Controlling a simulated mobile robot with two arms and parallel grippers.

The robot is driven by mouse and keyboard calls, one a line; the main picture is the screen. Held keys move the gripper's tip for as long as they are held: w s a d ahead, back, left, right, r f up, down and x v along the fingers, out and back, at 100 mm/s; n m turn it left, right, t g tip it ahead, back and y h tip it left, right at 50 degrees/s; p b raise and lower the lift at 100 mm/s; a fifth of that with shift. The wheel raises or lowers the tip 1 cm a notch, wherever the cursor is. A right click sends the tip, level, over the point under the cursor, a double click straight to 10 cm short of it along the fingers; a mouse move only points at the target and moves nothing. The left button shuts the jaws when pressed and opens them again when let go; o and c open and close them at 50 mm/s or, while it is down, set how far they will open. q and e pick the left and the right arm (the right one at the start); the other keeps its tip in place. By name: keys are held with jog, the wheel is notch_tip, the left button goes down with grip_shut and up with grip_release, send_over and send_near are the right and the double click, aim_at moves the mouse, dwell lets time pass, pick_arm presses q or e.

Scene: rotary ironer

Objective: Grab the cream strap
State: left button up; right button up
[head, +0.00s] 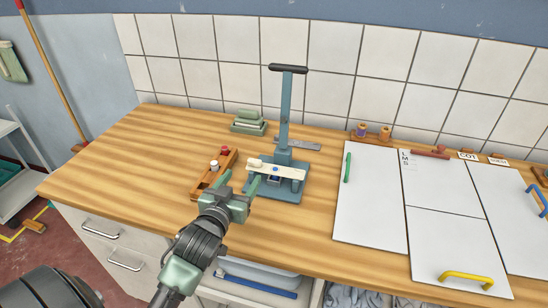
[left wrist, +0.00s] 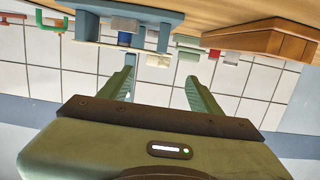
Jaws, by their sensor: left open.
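My right gripper is not in view.
A wooden tray (head: 208,187) with red and white knobbed pieces stands left of the press, near my gripper. White boards (head: 370,207) with coloured handles cover the right side. The left part of the wooden counter (head: 120,150) is clear.

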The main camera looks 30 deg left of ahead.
aim_at(254, 163)
pick_arm(q)
jog(key=shift+w+a, duration=0.1)
jog(key=shift+w, duration=0.4)
jog(key=shift+w+a, duration=0.1)
jog(key=shift+w, duration=0.25)
jog(key=shift+p+x, duration=0.65)
jog(key=shift+x, duration=0.5)
jog(key=x, duration=0.2)
jog(key=shift+w, duration=0.4)
jog(key=shift+w+f+p, duration=0.15)
jog(key=shift+w+p, duration=0.15)
grip_shut()
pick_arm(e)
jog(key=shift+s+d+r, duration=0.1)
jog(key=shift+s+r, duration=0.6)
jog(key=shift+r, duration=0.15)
